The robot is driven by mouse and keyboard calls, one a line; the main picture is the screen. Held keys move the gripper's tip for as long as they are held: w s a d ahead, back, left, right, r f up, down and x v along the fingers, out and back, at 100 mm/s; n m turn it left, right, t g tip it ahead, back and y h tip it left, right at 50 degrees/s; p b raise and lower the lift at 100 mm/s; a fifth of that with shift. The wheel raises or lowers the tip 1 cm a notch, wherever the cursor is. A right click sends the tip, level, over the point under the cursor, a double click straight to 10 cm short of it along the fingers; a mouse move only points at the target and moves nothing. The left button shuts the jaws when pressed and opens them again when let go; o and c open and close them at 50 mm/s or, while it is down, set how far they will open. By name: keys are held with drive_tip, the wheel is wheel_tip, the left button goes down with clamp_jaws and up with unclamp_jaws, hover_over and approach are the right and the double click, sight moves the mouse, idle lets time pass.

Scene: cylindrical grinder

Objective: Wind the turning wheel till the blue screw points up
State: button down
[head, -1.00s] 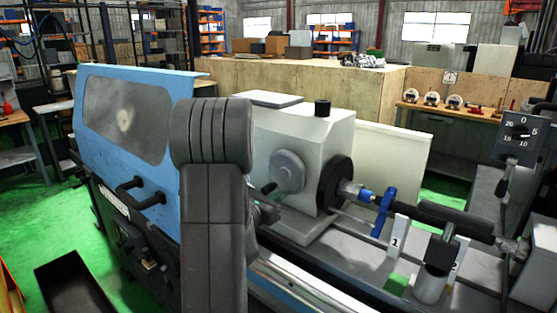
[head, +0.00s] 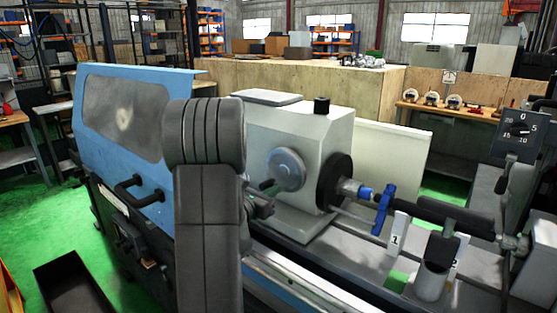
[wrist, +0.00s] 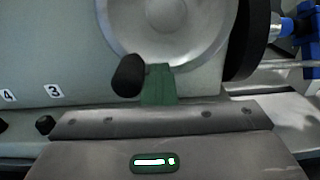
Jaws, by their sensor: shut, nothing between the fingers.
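The turning wheel (head: 286,168) is a grey disc on the front of the pale headstock, with a dark handle knob (head: 266,184) at its lower left. In the wrist view the wheel (wrist: 180,42) fills the top, with the black knob (wrist: 128,75) at its lower left. My gripper (head: 264,207) is just below the wheel, partly behind my arm. In the wrist view its green fingers (wrist: 158,84) are shut and empty, just right of the knob; contact cannot be told. The blue clamp (head: 383,209) sits on the workpiece right of the black chuck; its screw's direction is hard to tell.
The headstock (head: 320,125) stands behind the wheel and the black chuck (head: 335,182) is right of it. A blue guard (head: 172,95) is at the left. Supports marked with numbers (head: 397,238) and a dial (head: 519,132) are at the right.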

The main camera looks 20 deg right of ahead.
drive_tip(key=b+v, duration=0.1)
drive_tip(key=v, duration=0.8)
drive_tip(key=shift+w+a+b, duration=0.2)
drive_tip(key=shift+w+b, duration=0.2)
drive_tip(key=shift+r, duration=0.1)
drive_tip(key=p+x, duration=0.2)
drive_tip(key=x, duration=0.7)
drive_tip(key=shift+d, duration=0.1)
drive_tip(key=shift+s, duration=0.25)
